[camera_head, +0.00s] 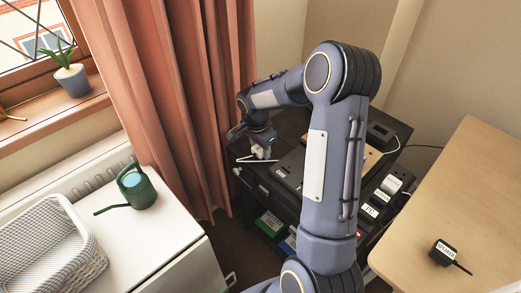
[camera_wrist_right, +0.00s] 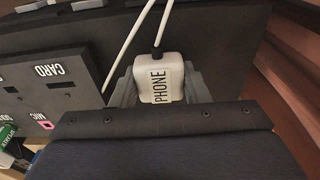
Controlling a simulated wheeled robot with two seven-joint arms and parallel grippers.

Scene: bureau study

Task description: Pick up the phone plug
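The phone plug (camera_wrist_right: 159,77) is a white block with the word PHONE on it and a black collar where its white cord leaves. In the right wrist view it sits between the two grey fingers of my right gripper (camera_wrist_right: 158,88), which appear to touch both its sides. In the head view my right gripper (camera_head: 258,148) points down by the left edge of the dark desk (camera_head: 283,128), with the plug small and partly hidden. I cannot tell whether the plug touches the desk top. My left gripper is not in view.
A dark panel marked CARD and MIC (camera_wrist_right: 62,88) is close beside the gripper. A pinkish curtain (camera_head: 180,100) hangs to the left. Labelled white and black blocks (camera_head: 380,197) line the desk's right side. A black plug (camera_head: 443,252) lies on the wooden table (camera_head: 455,190).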

